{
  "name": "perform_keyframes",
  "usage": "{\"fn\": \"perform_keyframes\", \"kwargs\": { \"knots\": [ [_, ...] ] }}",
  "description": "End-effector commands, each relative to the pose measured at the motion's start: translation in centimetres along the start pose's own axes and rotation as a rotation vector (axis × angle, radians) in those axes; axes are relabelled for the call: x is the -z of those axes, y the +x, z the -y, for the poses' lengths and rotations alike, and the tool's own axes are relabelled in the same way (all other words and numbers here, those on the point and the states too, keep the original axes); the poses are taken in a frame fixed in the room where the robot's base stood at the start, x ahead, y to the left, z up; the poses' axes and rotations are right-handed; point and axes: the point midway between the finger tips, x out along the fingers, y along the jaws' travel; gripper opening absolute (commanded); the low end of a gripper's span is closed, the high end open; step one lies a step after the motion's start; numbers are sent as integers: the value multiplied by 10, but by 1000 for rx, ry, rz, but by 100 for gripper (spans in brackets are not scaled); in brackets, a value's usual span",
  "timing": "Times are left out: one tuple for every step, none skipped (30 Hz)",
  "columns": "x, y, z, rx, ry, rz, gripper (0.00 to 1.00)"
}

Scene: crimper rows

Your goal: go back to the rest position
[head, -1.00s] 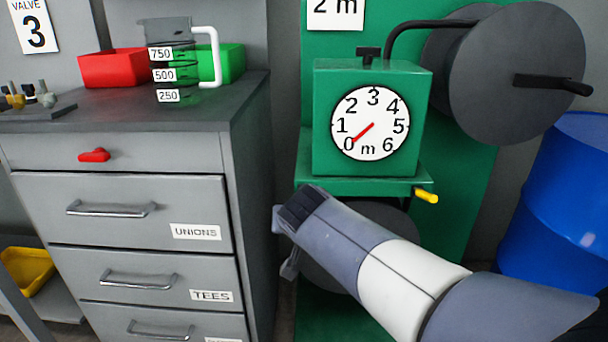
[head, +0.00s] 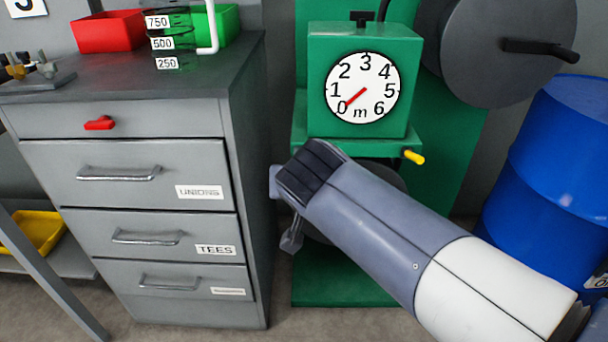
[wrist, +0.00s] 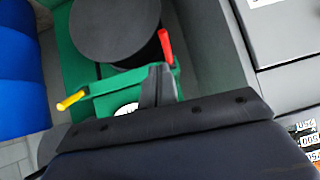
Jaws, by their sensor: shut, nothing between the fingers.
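My arm reaches in from the lower right of the head view, in front of the green meter stand. Its end is near the right side of the drawer cabinet. My gripper (head: 291,239) is partly hidden behind my own wrist there. In the wrist view my gripper (wrist: 157,86) shows its fingers together, with nothing between them. The fingers overlap the green stand (wrist: 100,104) in that view, near a red lever (wrist: 165,46). I cannot tell whether they touch anything.
A green dial box (head: 315,85) reads near 0. A yellow handle (head: 413,157) sticks out below it. A grey drawer cabinet (head: 150,215) stands left, a blue barrel (head: 550,170) right. A dark reel (head: 500,50) is above. Floor shows at the bottom.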

Motion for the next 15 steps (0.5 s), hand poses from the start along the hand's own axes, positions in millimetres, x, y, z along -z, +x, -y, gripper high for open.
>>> {"fn": "perform_keyframes", "kwargs": {
  "knots": [
    [0,-4,0,1,0,-2,0],
    [0,-5,0,1,0,-2,0],
    [-1,-6,0,1,0,-1,0],
    [-1,-7,0,0,0,-1,0],
    [-1,-7,0,0,0,-1,0],
    [-2,-7,0,0,0,-1,0],
    [-2,-7,0,0,0,-1,0],
    [-2,-7,0,0,0,0,0],
    [-2,-7,0,0,0,0,0],
    [-2,-7,0,0,0,-1,0],
    [-2,-7,0,0,0,-1,0],
    [-2,-7,0,0,0,-1,0],
    [-2,-7,0,0,0,-1,0],
    [-2,-7,0,0,0,-1,0],
    [-2,-7,0,0,0,-1,0]
  ]
}}
